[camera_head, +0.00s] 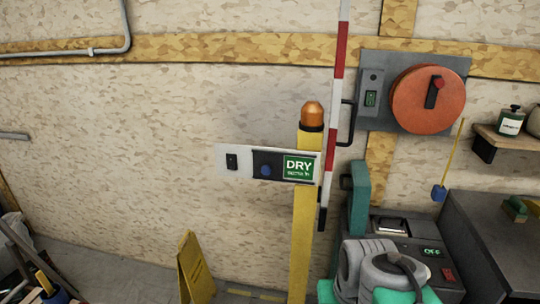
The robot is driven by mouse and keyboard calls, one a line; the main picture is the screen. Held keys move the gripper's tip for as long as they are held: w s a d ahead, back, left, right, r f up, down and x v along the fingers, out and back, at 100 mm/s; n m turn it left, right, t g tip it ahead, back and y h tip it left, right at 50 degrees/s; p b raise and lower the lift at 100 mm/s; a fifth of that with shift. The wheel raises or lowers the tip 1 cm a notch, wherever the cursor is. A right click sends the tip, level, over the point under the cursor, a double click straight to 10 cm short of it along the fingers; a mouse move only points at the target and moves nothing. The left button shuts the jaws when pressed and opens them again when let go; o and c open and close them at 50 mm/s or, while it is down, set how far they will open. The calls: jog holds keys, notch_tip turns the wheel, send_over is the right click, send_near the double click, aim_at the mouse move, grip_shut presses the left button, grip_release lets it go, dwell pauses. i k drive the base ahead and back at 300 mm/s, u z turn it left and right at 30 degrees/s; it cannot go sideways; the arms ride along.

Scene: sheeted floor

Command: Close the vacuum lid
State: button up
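A dark grey machine (432,262) with a lit green OFF display and a red switch stands at the lower right; it may be the vacuum. A teal upright panel (359,205) stands at its back left and may be its lid, raised. I cannot tell for sure. Rounded grey parts with a black cable and teal pieces cover the machine's front at the bottom edge; they may be my arm. No gripper fingers can be made out.
A yellow post (303,215) with an orange cap and a DRY sign (298,167) stands left of the machine. A yellow floor sign (195,268) stands further left. A dark bench (495,245) is at the right. An orange disc (428,99) hangs on the wall above.

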aim_at(359, 187)
jog(key=u, duration=1.5)
jog(key=i, duration=0.85)
jog(key=z, duration=2.95)
jog(key=k, duration=0.25)
jog(key=u, duration=2)
jog(key=i, duration=1.2)
jog(key=u, duration=0.3)
